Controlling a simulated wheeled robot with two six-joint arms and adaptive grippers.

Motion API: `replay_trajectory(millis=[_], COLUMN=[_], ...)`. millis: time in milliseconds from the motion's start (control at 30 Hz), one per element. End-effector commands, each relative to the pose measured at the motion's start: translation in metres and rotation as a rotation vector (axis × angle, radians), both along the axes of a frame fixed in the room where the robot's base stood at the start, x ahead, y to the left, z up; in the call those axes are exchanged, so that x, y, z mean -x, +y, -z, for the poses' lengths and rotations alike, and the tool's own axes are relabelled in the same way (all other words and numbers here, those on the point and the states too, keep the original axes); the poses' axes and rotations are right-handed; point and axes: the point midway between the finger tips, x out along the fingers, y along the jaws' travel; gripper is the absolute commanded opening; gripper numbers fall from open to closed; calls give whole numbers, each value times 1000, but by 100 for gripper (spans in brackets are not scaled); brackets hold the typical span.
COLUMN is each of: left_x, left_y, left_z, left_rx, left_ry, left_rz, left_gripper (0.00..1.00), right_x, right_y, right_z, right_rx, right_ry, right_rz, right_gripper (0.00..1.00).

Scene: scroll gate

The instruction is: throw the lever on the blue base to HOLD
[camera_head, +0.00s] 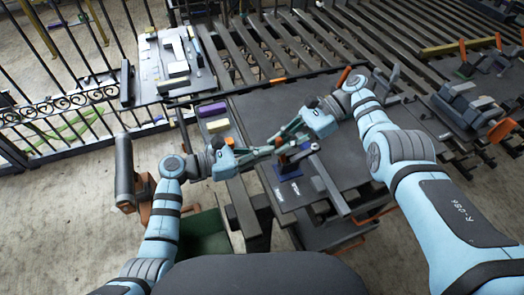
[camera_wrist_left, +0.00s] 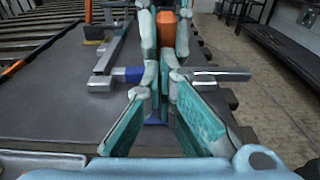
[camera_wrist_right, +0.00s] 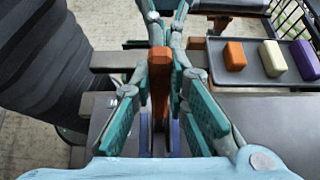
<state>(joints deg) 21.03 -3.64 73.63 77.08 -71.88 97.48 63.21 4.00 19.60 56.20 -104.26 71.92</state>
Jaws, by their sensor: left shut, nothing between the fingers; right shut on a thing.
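The blue base (camera_head: 289,173) sits near the front edge of the dark table, below both grippers in the head view. Its lever has an orange handle (camera_wrist_right: 160,80). My right gripper (camera_head: 286,139) is shut on this handle, whose lower part runs down between blue parts (camera_wrist_right: 175,135) in the right wrist view. My left gripper (camera_head: 266,150) is shut and empty, close to the handle on its left side. The handle also shows beyond my left fingers in the left wrist view (camera_wrist_left: 165,28). The grippers hide much of the lever, and I cannot read the position labels.
A tray (camera_wrist_right: 257,77) holds orange, cream and purple blocks. A grey bar (camera_wrist_left: 220,75) lies close by the base. A board with white pieces (camera_head: 172,62) stands at the back left, before slatted racks. The table (camera_head: 255,108) is clear behind the grippers.

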Motion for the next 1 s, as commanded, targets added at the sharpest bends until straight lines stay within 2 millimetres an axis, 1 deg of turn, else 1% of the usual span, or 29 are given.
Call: replay_trajectory(millis=[67, 200, 400, 433, 533, 567, 1000], left_x=[-1, -4, -4, -4, -4, -4, -5], left_y=[-2, -12, -15, -15, -15, -15, -12], left_z=[-1, -5, -7, -7, -8, -8, -7], left_rx=[1, 2, 7, 8, 9, 9, 6], left_ry=[0, -1, -2, -2, -4, -4, -4], left_rz=[0, 0, 3, 3, 3, 3, -2], left_gripper=[0, 0, 0, 0, 0, 0, 0], right_x=[1, 2, 3, 3, 3, 3, 2], right_y=[-1, -1, 1, 2, 3, 3, 3], right_z=[3, 3, 3, 2, 2, 2, 1], right_rx=[5, 5, 0, -1, -3, -3, -3], right_ry=[7, 8, 9, 9, 10, 9, 7], right_rz=[0, -1, -4, -4, -6, -7, -7], right_gripper=[0, 0, 0, 16, 32, 35, 35])
